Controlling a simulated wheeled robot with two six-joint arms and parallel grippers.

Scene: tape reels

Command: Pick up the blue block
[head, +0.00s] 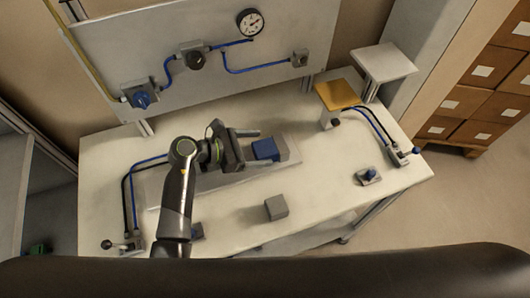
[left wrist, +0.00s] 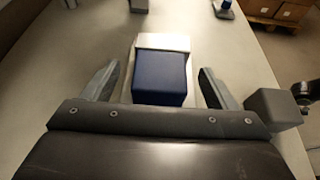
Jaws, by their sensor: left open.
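The blue block (head: 265,149) sits at the right end of a low pale plate on the workbench, against a light grey piece (head: 284,147). My left gripper (head: 254,149) reaches in from the left, open, with its fingers pointing at the block. In the left wrist view, the blue block (left wrist: 160,78) lies between the two spread fingers (left wrist: 158,72), with a visible gap on each side. The block's near lower part is hidden by the gripper body. My right gripper does not show.
A grey cube (head: 276,208) stands near the front of the workbench (head: 330,185). An upright panel with a gauge (head: 250,22) and knobs stands at the back.

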